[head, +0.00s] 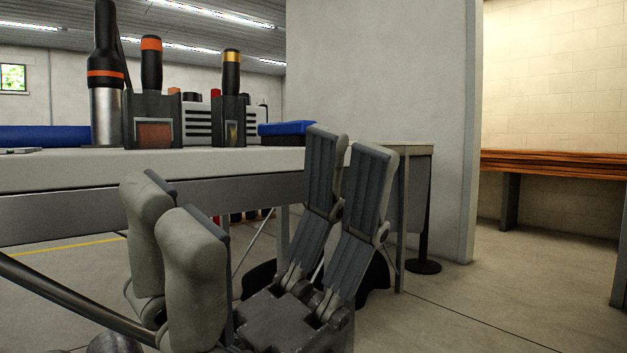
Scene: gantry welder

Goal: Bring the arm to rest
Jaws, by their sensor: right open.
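My right gripper (252,178) is in the lower middle of the head view, with its fingers pointing up. Its grey padded fingers stand wide apart, one pair at the left and one pair at the right. Nothing is between them. It is in front of the near edge of a white-topped table (60,172), with the right fingertips overlapping the table's right end in the picture. I cannot tell whether it touches the table. My left gripper is not in view.
On the table stand a black and silver tool (105,115), two holders with black-handled tools (151,65) (231,75), and a blue box (287,128). A grey wall (390,70) rises behind. A wooden bench (550,162) stands at the right. Floor (480,310) at the lower right is clear.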

